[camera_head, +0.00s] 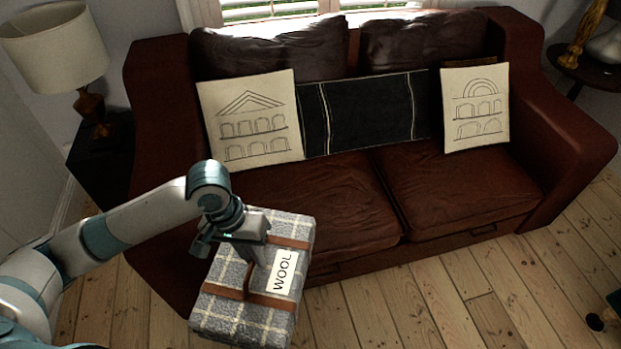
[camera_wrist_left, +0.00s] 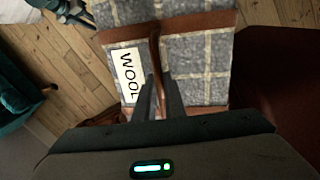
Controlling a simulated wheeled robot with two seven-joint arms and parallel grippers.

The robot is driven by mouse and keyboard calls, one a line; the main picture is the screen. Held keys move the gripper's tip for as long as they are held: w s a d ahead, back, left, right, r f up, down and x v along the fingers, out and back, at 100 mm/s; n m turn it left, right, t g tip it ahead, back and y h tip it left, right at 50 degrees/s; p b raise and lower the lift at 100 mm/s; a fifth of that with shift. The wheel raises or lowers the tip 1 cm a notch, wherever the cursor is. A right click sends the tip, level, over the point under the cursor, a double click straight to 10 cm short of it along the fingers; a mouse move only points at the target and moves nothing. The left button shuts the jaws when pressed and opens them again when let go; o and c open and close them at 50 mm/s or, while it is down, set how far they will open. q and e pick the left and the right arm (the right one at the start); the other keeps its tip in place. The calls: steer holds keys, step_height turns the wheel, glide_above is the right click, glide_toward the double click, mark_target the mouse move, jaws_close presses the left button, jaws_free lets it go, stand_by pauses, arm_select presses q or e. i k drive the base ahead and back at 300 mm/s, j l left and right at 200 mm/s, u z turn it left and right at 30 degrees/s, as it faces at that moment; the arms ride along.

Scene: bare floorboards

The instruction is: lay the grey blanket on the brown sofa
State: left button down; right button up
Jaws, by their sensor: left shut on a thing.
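The grey blanket (camera_head: 232,307) is a folded plaid bundle with brown leather straps, a handle and a white WOOL label. It hangs in front of the left part of the brown sofa (camera_head: 335,205), above the floor or the sofa's front edge. My left gripper (camera_head: 254,258) is shut on the blanket's strap handle. In the left wrist view the blanket (camera_wrist_left: 205,55) lies beyond the gripper fingers (camera_wrist_left: 160,95), which close around the brown handle. The sofa's two seat cushions are bare. The right gripper is not in view.
Two cream cushions (camera_head: 250,118) (camera_head: 475,107) and a black one (camera_head: 368,112) lean on the sofa back. A lamp (camera_head: 55,45) stands on a dark side table at left. A round table (camera_head: 590,68) with ornaments is at right. Floorboards (camera_head: 400,310) in front are clear.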

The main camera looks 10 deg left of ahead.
mark_target(296, 208)
steer(key=i+l+u, duration=0.15)
steer(key=i, duration=0.35)
steer(key=i+l+u, duration=0.2)
steer(key=i, duration=0.3)
